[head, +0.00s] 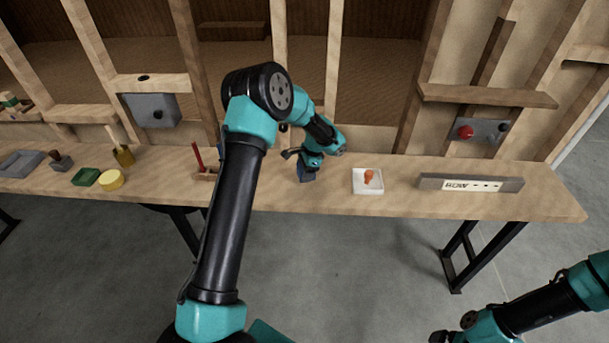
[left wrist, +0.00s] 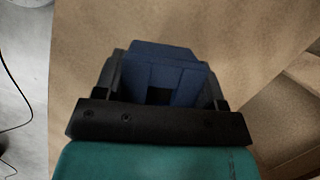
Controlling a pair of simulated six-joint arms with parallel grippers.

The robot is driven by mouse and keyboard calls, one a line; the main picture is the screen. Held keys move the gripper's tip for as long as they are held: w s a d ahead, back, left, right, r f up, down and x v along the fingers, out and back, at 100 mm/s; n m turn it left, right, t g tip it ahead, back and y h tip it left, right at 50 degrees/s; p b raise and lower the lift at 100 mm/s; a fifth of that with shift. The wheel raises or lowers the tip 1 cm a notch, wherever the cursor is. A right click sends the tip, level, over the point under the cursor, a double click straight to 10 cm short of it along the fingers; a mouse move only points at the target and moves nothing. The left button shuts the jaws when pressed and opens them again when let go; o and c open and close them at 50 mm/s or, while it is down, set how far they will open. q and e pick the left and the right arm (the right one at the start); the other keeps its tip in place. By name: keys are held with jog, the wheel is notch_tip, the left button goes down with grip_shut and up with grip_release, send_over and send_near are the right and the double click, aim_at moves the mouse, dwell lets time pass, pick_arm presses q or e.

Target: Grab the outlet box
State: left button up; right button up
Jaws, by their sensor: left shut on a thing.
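The outlet box, a blue block-like box (left wrist: 160,55), sits between the two black fingers of my left gripper (left wrist: 165,85) in the left wrist view. The gripper is shut on it. In the head view the blue box (head: 307,174) shows small under my left gripper (head: 306,162), over the back-middle of the workbench (head: 270,195). I cannot tell whether the box touches the bench top. My right gripper (head: 445,336) is at the bottom right, off the bench, partly cut by the frame edge, and its jaws cannot be made out.
A white tray (head: 359,187) with an orange item (head: 369,177) is to the right of the box. A grey bar with a white label (head: 471,184) lies farther right. A red-handled tool (head: 198,156) stands to the left. Wooden wall studs rise behind the bench.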

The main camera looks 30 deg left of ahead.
pick_arm(q)
jog(key=shift+r, duration=0.7)
jog(key=s+d+r, duration=0.1)
jog(key=s+d, duration=0.7)
jog(key=s, duration=0.5)
jog(key=shift+s+d, duration=0.2)
jog(key=shift+s, duration=0.1)
jog(key=shift+r, duration=0.1)
